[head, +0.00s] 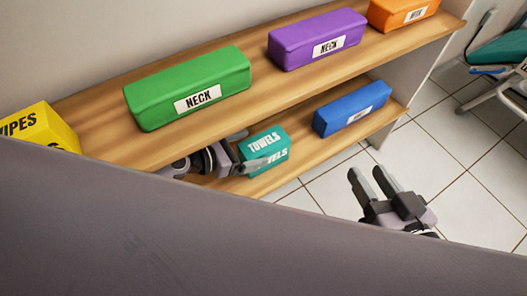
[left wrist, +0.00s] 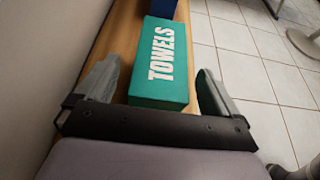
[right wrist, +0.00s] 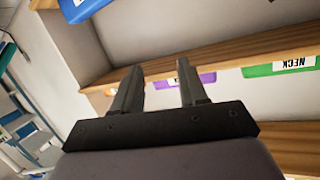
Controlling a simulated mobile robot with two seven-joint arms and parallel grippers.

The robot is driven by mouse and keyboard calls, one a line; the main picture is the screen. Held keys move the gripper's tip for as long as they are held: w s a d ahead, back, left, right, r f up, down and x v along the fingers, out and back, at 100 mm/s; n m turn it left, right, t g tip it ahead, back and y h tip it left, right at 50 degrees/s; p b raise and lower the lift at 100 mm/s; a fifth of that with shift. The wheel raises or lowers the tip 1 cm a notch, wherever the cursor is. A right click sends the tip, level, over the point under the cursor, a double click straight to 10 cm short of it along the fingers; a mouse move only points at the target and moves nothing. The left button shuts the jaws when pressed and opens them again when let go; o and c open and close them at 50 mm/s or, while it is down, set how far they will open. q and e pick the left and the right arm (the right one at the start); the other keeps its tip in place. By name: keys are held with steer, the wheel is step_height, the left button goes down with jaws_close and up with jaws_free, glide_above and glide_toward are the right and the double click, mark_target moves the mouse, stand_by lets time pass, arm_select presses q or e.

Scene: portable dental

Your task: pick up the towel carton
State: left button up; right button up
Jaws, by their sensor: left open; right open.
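The towel carton (head: 265,146) is a teal box marked TOWELS on the lower shelf, left of a blue box. My left gripper (head: 250,154) is at its left end, with the fingers reaching along its sides. In the left wrist view the carton (left wrist: 162,65) stands between the open fingers of my left gripper (left wrist: 160,90), with gaps visible on both sides. My right gripper (head: 374,182) is open and empty, over the floor in front of the shelf. It also shows open and empty in the right wrist view (right wrist: 157,88).
The upper shelf (head: 262,85) holds a yellow wipes box (head: 38,125) and green (head: 190,87), purple (head: 318,38) and orange (head: 402,12) NECK boxes. A blue box (head: 351,109) sits on the lower shelf. The upper board overhangs my left gripper. Tiled floor (head: 450,170) is free at right.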

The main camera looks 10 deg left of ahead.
mark_target(258, 145)
arm_select(q)
steer(key=b+x, duration=0.1)
steer(key=x, duration=0.2)
steer(key=shift+w+d, duration=0.25)
steer(key=shift+d, duration=0.1)
steer(key=shift+r, duration=0.1)
steer(key=c, duration=1.2)
steer(key=shift+r, duration=0.15)
